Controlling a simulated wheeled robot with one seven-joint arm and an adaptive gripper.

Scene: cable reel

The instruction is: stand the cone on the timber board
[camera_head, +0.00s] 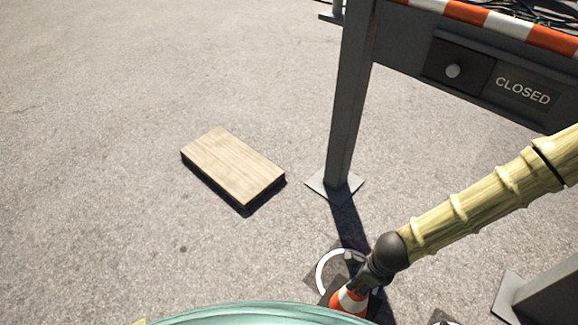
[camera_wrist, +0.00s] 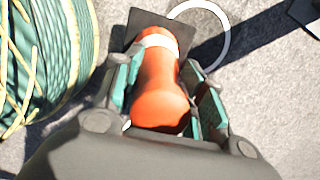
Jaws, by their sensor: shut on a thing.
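A dark metal stand with a leg (camera_head: 350,110) and a CLOSED sign (camera_head: 522,90) rises right of the board. A white ring mark (camera_head: 323,270) is on the ground by the cone. A cable reel (camera_wrist: 52,50) is left in the wrist view. Pavement left of the board is clear.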

